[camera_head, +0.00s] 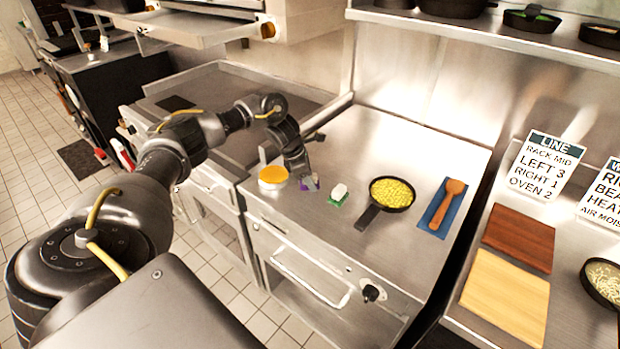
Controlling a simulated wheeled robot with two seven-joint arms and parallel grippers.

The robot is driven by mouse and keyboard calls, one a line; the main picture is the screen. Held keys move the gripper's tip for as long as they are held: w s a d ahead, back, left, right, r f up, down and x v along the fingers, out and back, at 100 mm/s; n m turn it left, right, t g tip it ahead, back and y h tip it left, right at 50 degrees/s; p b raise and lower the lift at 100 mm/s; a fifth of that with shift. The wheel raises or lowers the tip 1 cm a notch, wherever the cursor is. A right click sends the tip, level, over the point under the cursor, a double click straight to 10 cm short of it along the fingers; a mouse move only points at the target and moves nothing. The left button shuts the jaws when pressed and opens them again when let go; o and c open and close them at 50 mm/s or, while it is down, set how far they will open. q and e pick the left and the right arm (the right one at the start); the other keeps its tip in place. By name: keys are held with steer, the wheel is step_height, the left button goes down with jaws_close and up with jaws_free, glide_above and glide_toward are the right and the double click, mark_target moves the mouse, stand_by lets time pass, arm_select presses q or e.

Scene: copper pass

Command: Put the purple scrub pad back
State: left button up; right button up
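The purple scrub pad (315,181) is small and lies on the steel counter (390,145), partly hidden by my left gripper. My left gripper (307,180) points down at the pad, with its fingertips right at it. The fingers are too small and covered to tell whether they are open or shut on the pad. My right gripper is not in view.
A container with orange contents (272,174) stands just left of the pad. A white and green scrubber (339,193) stands just right. The counter behind is clear.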

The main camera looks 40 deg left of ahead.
arm_select(q)
steer(key=o, duration=0.3)
steer(key=shift+r, duration=0.1)
steer(key=shift+a+r, duration=0.1)
steer(key=shift+r, duration=0.1)
steer(key=b+v, duration=0.2)
steer(key=v, duration=0.4)
steer(key=shift+s+a, duration=0.1)
steer(key=v, duration=0.5)
steer(key=shift+s+r+p, duration=0.1)
steer(key=shift+r+p, duration=0.25)
